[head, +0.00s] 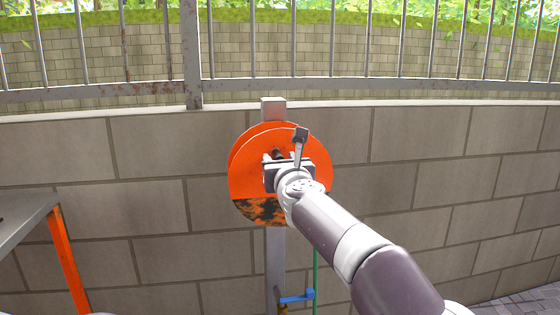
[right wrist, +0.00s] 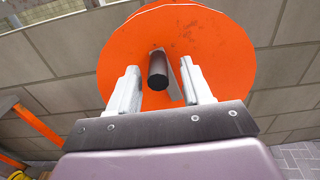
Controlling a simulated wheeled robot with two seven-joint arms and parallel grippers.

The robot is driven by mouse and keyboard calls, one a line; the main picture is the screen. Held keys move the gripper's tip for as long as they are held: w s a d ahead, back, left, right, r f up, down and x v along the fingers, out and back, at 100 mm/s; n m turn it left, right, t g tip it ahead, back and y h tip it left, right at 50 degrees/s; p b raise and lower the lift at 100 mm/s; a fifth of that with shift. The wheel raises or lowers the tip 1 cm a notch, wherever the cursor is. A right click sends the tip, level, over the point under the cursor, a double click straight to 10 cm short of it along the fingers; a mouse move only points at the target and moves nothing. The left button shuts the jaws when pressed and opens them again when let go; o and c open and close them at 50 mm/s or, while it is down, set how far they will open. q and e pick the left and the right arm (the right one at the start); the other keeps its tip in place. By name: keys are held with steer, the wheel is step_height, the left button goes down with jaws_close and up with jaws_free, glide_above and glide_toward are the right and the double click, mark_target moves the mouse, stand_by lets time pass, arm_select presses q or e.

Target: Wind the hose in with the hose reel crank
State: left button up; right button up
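The hose reel (head: 250,150) is an orange disc, with dark, scuffed orange patches low down, on a grey post (head: 275,262) before a block wall. It fills the upper middle of the right wrist view (right wrist: 225,50). The crank's black round handle (right wrist: 158,70) points toward that camera, with a grey strip of the crank beside it. My right gripper (right wrist: 160,84) is open, its pale fingers on either side of the handle. In the head view my right gripper (head: 276,160) covers the reel's middle. My left gripper is out of view.
A green hose (head: 316,260) hangs below the reel, beside a blue tap handle (head: 297,296) on the post. A grey-topped table with an orange leg (head: 68,260) stands at the left. A metal railing (head: 193,60) runs above the wall.

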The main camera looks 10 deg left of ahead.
steer(key=shift+r, duration=0.1)
steer(key=shift+s, duration=0.25)
arm_select(q)
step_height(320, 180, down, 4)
steer(key=b, duration=0.3)
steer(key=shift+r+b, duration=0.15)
steer(key=shift+b, duration=0.15)
arm_select(e)
steer(key=v, duration=1.2)
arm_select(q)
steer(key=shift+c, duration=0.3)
arm_select(e)
steer(key=shift+s+d, duration=0.1)
